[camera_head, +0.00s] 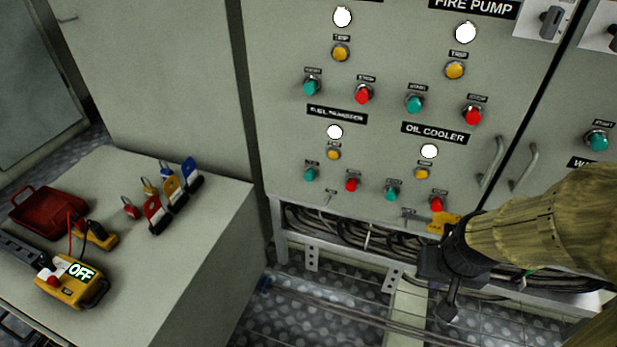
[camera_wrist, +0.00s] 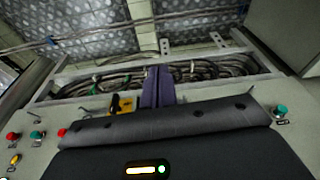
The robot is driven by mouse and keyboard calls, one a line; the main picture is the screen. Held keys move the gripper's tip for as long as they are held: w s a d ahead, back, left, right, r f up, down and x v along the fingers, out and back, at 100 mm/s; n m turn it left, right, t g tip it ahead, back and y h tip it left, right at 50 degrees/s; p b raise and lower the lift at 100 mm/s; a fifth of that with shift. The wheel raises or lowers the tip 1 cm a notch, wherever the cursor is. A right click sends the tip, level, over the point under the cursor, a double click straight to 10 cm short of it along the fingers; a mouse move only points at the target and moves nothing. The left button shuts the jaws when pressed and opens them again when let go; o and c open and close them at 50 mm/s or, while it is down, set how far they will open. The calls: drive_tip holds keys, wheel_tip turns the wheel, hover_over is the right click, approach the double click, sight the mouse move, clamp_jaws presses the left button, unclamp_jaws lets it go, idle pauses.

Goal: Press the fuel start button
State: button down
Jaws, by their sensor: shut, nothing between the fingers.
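The green fuel start button (camera_head: 310,174) is at the lower left of the grey panel, under the fuel transfer label (camera_head: 337,113). Its red neighbour (camera_head: 351,185) is to its right, and a yellow trip light (camera_head: 334,154) is above. My gripper (camera_head: 447,308) hangs below and right of it, apart from it, near the panel's lower edge. The fingers are together and empty; they also show in the wrist view (camera_wrist: 158,85), against the cables. The wrist view shows a green button (camera_wrist: 281,110) at right, but I cannot tell which one it is.
The oil cooler buttons (camera_head: 392,194) lie between the fuel start button and my arm. A metal handle (camera_head: 492,160) sticks out at right. Cables (camera_head: 350,232) run under the panel.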

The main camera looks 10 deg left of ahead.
drive_tip(key=w+a+f+n+t+y, duration=0.1)
drive_tip(key=w+a+n+t, duration=0.15)
drive_tip(key=w, duration=0.25)
drive_tip(key=w+a+f+n+t, duration=0.2)
drive_tip(key=w+a, duration=0.2)
drive_tip(key=w, duration=0.2)
drive_tip(key=n+t+y, duration=0.5)
drive_tip(key=n, duration=0.4)
approach(310, 176)
drive_tip(key=s+d+f, duration=0.2)
drive_tip(key=d+f, duration=0.2)
drive_tip(key=f, duration=0.1)
drive_tip(key=s+a+n+y, duration=0.2)
drive_tip(key=a+n+y, duration=0.2)
drive_tip(key=a, duration=0.4)
drive_tip(key=shift+s+a+t+y, duration=0.35)
drive_tip(key=shift+s+t+y, duration=0.1)
drive_tip(key=shift+y, duration=0.15)
drive_tip(key=shift+w+n, duration=0.15)
drive_tip(key=shift+n, duration=0.1)
drive_tip(key=w+p, duration=0.1)
drive_tip(key=w, duration=0.7)
drive_tip(key=shift+w+d, duration=0.3)
drive_tip(key=shift+d, duration=0.15)
drive_tip(key=shift+w, duration=0.1)
drive_tip(key=shift+w, duration=0.3)
